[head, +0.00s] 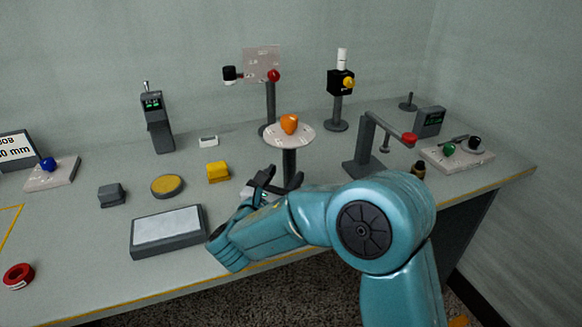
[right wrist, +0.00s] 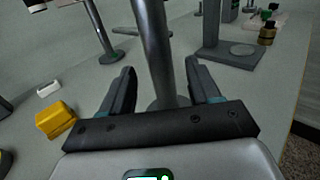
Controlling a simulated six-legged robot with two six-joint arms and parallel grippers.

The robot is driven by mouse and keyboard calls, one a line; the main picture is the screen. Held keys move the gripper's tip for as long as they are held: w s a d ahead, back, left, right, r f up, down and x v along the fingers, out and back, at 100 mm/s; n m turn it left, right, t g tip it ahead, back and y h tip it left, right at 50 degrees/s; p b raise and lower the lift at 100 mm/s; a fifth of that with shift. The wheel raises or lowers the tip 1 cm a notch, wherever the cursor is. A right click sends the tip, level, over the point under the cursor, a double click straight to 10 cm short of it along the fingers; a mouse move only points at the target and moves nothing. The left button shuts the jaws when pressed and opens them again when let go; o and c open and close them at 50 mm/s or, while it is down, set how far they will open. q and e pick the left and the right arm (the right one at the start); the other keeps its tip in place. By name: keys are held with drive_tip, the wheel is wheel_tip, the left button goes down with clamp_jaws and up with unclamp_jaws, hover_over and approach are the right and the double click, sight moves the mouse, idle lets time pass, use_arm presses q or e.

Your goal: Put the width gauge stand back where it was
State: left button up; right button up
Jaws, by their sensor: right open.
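A grey stand with a round white dial plate (head: 303,136) and an orange knob (head: 289,123) rises from the table near the middle; I take it to be the width gauge stand, though no label can be read. My right gripper (head: 280,179) is low beside its post. In the right wrist view the gripper (right wrist: 160,72) is open, with the grey post (right wrist: 155,45) standing upright between its fingers. I see no clear grip on the post. The foot of the stand is mostly hidden by the gripper. My left gripper is not in view.
A grey stand with a red-tipped arm (head: 365,148) is close on the right, with a small dark bottle (head: 418,169). A yellow block (head: 218,172) and a grey tray (head: 168,230) lie to the left. A panel stand (head: 270,105) is behind.

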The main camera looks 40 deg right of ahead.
drive_tip(key=v, duration=0.6)
drive_tip(key=shift+s+a, duration=0.1)
drive_tip(key=shift+a, duration=0.1)
